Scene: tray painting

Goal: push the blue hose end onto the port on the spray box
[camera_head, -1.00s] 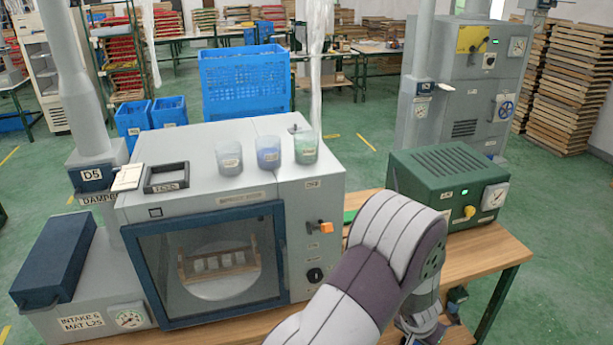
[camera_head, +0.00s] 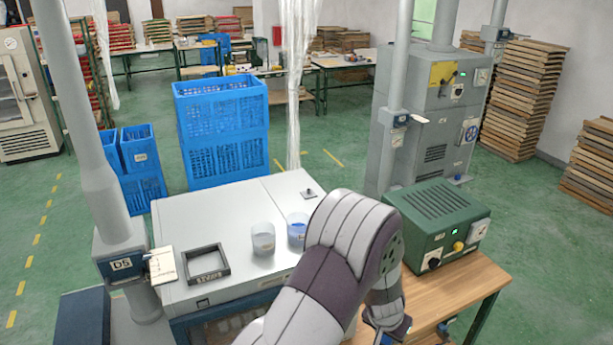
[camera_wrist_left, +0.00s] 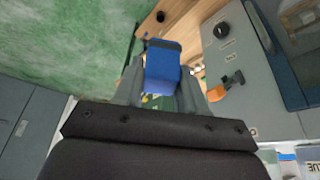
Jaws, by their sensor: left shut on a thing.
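My left gripper (camera_wrist_left: 162,82) is shut on the blue hose end (camera_wrist_left: 163,66), which sits between its two fingers in the left wrist view. The spray box (camera_head: 215,225) is the big pale grey box at the lower middle of the head view. Its front is mostly cut off below and partly behind my left arm. In the left wrist view the spray box panel (camera_wrist_left: 236,62) is to the right of the hose end, apart from it. An orange and black fitting (camera_wrist_left: 226,86) sticks out of that panel. I cannot tell whether it is the port. My right gripper is not in view.
A green box (camera_head: 437,222) with knobs stands on the wooden table (camera_head: 455,285) right of my arm. Cups (camera_head: 263,239) and a dark square frame (camera_head: 206,264) stand on the spray box. A grey duct (camera_head: 85,130) rises at its left. Blue crates (camera_head: 222,130) stand behind.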

